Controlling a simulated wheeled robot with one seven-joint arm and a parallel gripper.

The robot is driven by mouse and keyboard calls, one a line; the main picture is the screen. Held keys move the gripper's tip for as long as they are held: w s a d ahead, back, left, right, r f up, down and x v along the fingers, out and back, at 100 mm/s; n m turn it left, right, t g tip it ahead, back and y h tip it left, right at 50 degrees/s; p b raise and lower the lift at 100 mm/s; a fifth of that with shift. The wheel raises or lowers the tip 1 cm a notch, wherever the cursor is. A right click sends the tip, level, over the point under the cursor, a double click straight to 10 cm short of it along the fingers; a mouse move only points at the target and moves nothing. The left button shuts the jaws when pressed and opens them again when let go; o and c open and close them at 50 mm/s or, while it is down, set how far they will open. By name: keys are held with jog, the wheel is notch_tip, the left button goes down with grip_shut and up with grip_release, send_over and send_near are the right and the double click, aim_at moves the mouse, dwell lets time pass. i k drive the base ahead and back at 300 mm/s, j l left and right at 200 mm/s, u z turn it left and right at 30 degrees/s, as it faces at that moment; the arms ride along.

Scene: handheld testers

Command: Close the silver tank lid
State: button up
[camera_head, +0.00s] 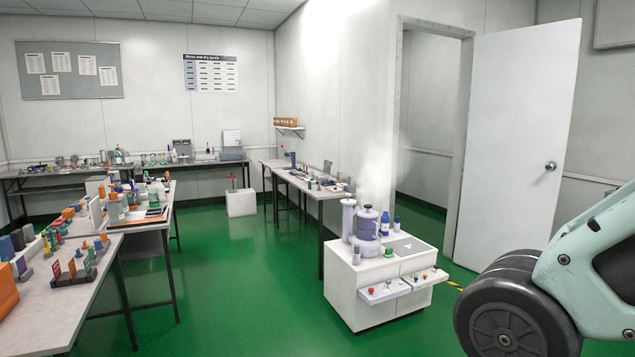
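A grey, silvery tank (366,226) stands upright on the white cabinet (345,297) right of the middle. A darker cap or lid with a small knob shows at its top. The tank is small in view, so I cannot tell whether the lid is open or shut. A taller pale cylinder (348,220) stands just left of the tank. My gripper is not in view; only a pale green and black part of my own body shows at the lower right, apart from the cabinet.
Blue bottles (385,224) stand right of the tank. The cabinet front has shelves with small colored knobs (384,290). A cluttered table (115,288) is at left, another table (303,184) behind. The green floor (245,290) between is clear. A white door (515,150) stands open.

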aim_at(327, 164)
jog(key=i+u, duration=0.35)
jog(key=i, duration=5.95)
jog(key=i+j+z, duration=0.15)
jog(key=i, duration=0.25)
jog(key=i+z, duration=0.1)
jog(key=i, duration=0.3)
jog(key=i+j+z, duration=0.15)
jog(key=i, duration=0.25)
jog(key=j, duration=0.05)
